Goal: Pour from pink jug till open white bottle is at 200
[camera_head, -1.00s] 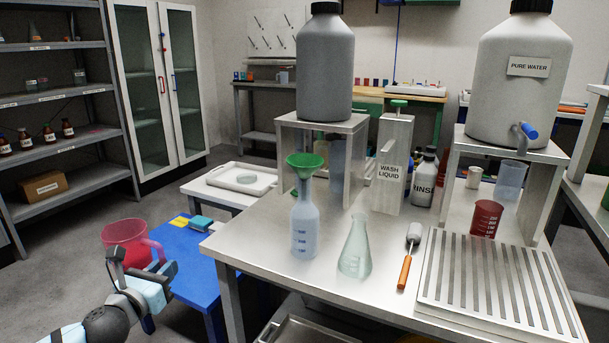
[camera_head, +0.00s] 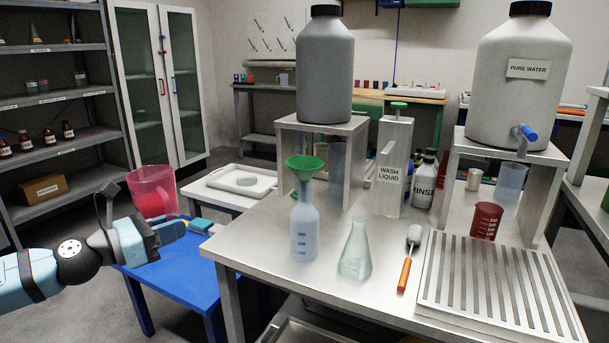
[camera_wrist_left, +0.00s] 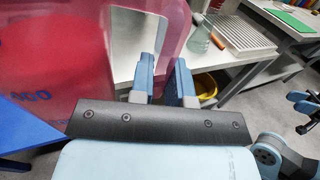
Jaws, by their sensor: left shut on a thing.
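The pink jug (camera_head: 152,188) is upright in the air at the left, over the blue table's back left. My left gripper (camera_head: 170,232) is shut on its handle. In the left wrist view the jug (camera_wrist_left: 85,50) fills the upper left, its lower part deeper red, and the gripper fingers (camera_wrist_left: 163,85) close around the handle. The open white bottle (camera_head: 305,232) stands upright on the steel table, with blue marks and a green funnel (camera_head: 305,165) in its neck. Its liquid level is too unclear to read. The jug is apart from the bottle, to its left.
A clear flask (camera_head: 356,252) stands right of the bottle. An orange-handled tool (camera_head: 408,262), a red beaker (camera_head: 486,220) and a slatted rack (camera_head: 500,290) lie further right. A stand with a large grey bottle (camera_head: 325,70) is behind. A blue table (camera_head: 190,268) is at left.

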